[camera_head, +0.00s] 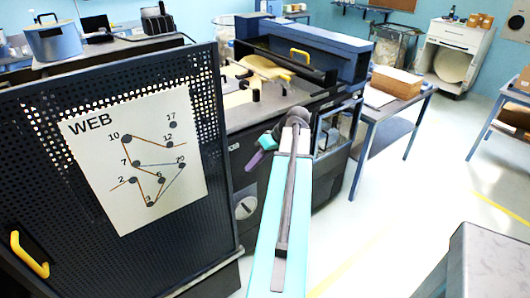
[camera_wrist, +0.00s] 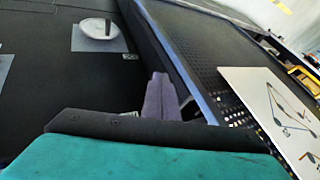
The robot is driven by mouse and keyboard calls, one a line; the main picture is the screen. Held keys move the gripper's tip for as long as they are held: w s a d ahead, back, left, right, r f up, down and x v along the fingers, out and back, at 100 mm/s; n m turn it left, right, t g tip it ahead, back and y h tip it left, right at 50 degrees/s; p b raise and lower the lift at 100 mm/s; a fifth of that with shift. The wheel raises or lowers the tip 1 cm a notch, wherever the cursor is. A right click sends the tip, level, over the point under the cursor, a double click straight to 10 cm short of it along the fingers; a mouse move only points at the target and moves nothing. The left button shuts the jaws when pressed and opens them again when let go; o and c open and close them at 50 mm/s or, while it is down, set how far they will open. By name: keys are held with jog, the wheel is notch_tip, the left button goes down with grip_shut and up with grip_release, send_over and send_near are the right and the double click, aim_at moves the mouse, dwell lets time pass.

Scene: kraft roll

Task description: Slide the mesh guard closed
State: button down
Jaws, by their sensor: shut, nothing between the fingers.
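The mesh guard (camera_head: 215,130) is a dark perforated panel at the left of the head view, with a yellow handle (camera_head: 29,255) low on its left side. A WEB diagram sheet (camera_head: 138,160) is fixed on it. The guard stands left of the machine's open work area. My gripper (camera_head: 255,160) has purple fingers, shut and empty, right of the guard's right edge and in front of the machine. In the wrist view, the fingers (camera_wrist: 161,85) are close beside the edge of the guard (camera_wrist: 205,60); I cannot tell whether they touch.
The dark machine (camera_head: 280,100) has a blue housing and a yellow handle on top. A side table (camera_head: 385,105) with a brown stack stands to its right. A grey box-like surface (camera_head: 490,260) is at the lower right. Open floor lies between them.

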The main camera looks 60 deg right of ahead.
jog(key=shift+w+a+f+p, duration=0.4)
jog(key=shift+w+a, duration=0.1)
jog(key=shift+a, duration=0.25)
jog(key=shift+w+a+f+p, duration=0.4)
jog(key=shift+w+a, duration=0.1)
jog(key=shift+a, duration=0.3)
jog(key=shift+w+a+f+p, duration=0.4)
jog(key=shift+w+a, duration=0.1)
jog(key=shift+a, duration=0.25)
